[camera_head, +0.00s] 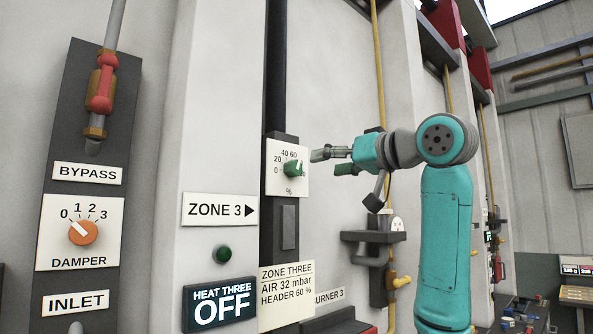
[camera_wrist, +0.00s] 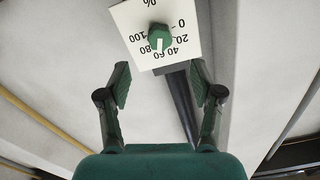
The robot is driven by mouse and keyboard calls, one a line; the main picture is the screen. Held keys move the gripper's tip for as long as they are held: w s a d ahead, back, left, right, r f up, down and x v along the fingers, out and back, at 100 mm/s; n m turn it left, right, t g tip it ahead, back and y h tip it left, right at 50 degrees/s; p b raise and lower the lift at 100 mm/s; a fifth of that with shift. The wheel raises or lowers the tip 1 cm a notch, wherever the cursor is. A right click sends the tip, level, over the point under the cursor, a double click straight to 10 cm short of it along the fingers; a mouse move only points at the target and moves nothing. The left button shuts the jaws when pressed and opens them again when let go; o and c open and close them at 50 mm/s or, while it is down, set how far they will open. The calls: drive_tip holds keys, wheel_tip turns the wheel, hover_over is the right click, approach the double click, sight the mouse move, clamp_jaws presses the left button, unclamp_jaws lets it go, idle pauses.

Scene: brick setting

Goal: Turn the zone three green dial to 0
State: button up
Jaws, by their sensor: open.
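The zone three green dial (camera_head: 293,169) sits on a white scale plate (camera_head: 273,182) on a dark upright strip. In the wrist view the dial (camera_wrist: 159,36) is upside down on its plate, with marks from 0 to 100. Its white pointer line appears to face about 60. My gripper (camera_head: 328,162) is just right of the dial in the head view, apart from it, with its fingers toward the panel. In the wrist view my gripper (camera_wrist: 160,82) is open and empty, and the dial lies beyond the fingertips, centred between them.
A ZONE 3 arrow sign (camera_head: 220,209) and an orange damper dial (camera_head: 83,232) are to the left. A HEAT THREE OFF display (camera_head: 219,304) and a ZONE THREE card (camera_head: 286,295) reading HEADER 60 % are below. A yellow pipe (camera_head: 379,75) runs behind my arm.

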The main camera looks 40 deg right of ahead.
sight(297, 170)
drive_tip(key=w, duration=1)
drive_tip(key=shift+w+a, duration=0.15)
drive_tip(key=c, duration=1.1)
